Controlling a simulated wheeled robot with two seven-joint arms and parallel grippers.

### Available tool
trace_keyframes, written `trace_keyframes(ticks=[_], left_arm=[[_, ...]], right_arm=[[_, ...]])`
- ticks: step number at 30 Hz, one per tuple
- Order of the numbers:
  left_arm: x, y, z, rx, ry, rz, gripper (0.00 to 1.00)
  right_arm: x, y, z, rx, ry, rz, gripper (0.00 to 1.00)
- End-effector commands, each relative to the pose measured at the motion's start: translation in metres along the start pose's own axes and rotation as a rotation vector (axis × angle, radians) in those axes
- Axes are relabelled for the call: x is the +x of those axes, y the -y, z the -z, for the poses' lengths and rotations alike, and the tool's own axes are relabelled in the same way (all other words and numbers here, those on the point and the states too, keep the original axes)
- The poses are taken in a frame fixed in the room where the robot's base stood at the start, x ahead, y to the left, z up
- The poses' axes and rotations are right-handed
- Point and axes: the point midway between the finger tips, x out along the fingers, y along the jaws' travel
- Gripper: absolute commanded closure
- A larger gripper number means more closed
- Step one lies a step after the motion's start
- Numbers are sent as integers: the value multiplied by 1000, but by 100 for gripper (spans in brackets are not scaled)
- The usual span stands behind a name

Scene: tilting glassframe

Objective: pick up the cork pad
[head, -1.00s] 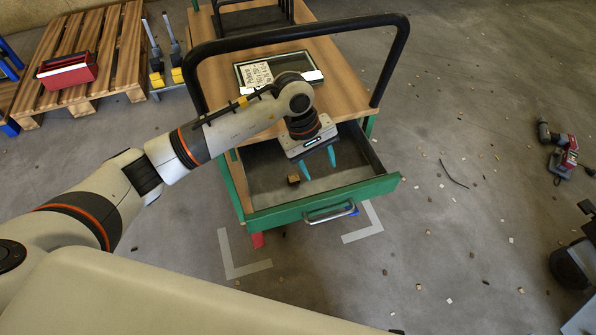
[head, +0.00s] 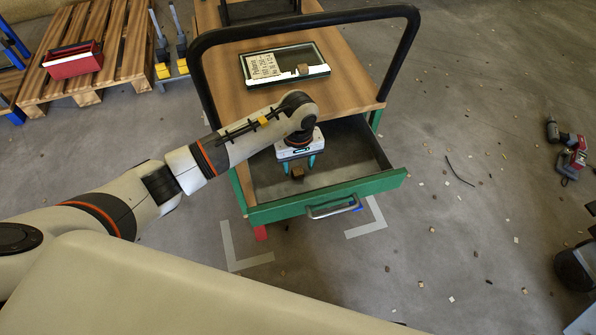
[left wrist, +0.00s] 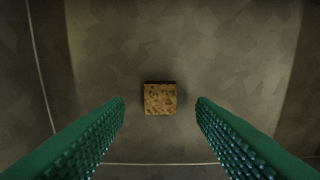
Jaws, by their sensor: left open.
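The cork pad (head: 297,173) is a small brown block lying on the floor of the open drawer, near the drawer's front. In the left wrist view the cork pad (left wrist: 160,99) looks square and speckled, centred between two teal fingers. My left gripper (head: 299,168) is open and points down into the drawer, right over the pad. In the left wrist view the fingers of my left gripper (left wrist: 160,115) stand apart on either side of the pad, with gaps on both sides. The drawer (head: 330,196) has a green front with a metal handle. My right gripper does not show.
The wooden cart top (head: 235,95) holds a dark-framed glass panel (head: 285,65) with a label sheet. A black handrail (head: 300,22) arches over the cart. The drawer walls surround the gripper. A pallet (head: 120,55) with a red box (head: 73,62) stands at the left.

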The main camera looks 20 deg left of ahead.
Motion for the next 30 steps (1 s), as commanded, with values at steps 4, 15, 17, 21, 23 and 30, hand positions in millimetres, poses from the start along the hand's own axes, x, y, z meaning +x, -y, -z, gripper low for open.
trace_keyframes(ticks=[4,15,17,21,23,30], left_arm=[[17,0,0,-1,-1,0,49],[20,0,0,0,1,1,65],[19,0,0,0,1,1,75],[19,0,0,0,1,1,97],[19,0,0,0,1,1,98],[19,0,0,0,1,1,99]], right_arm=[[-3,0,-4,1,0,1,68],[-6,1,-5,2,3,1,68],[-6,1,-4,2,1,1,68],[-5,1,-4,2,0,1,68],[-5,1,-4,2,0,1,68],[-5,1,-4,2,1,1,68]])
